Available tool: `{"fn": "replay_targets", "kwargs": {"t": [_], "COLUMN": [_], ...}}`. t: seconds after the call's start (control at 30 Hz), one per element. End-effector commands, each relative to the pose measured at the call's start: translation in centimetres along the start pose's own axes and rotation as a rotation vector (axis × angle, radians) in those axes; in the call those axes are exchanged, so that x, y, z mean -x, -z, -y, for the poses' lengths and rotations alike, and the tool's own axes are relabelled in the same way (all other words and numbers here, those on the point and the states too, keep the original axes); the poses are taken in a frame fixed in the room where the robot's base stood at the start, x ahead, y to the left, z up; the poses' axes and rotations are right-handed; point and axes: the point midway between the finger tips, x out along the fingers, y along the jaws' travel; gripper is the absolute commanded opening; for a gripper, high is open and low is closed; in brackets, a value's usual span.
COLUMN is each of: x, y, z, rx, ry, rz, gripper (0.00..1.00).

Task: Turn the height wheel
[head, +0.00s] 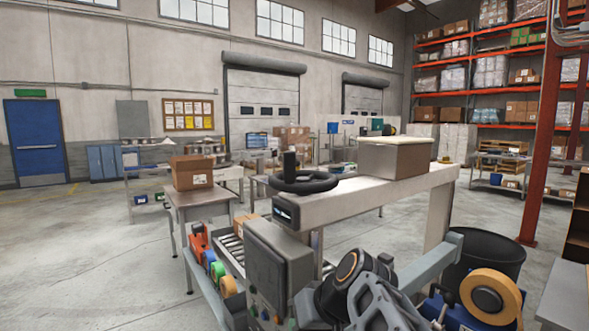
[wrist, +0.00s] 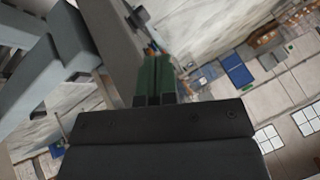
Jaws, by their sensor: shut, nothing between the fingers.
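The height wheel (head: 303,184) is a black ring with an upright black handle on its left part. It lies flat at the near left end of a pale grey machine beam (head: 380,194), in the middle of the head view. My gripper (wrist: 156,60) shows in the wrist view with its green fingers together and nothing between them. I cannot make out the wheel in the wrist view. My arm shows at the bottom of the head view, but my gripper cannot be made out there, so its distance to the wheel is unclear.
A large grey box-shaped cover (head: 395,158) sits on the beam behind the wheel. A table with a carton (head: 192,173) stands left. Open floor lies at far left.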

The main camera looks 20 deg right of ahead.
Motion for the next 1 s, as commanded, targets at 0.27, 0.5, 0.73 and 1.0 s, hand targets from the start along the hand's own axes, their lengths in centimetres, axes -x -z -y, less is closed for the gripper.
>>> {"fn": "replay_targets", "kwargs": {"t": [0.27, 0.5, 0.73, 1.0], "x": [16.0, 25.4, 26.6, 23.6], "y": [10.4, 12.4, 13.8, 17.3], "z": [-0.3, 0.6, 1.8, 3.8], "rx": [0.242, 0.510, 0.588, 0.586], "ry": [0.212, 0.194, 0.183, 0.187], "rz": [-0.549, -0.845, -0.912, -0.909], "gripper": [0.00, 0.00, 0.00, 0.00]}}
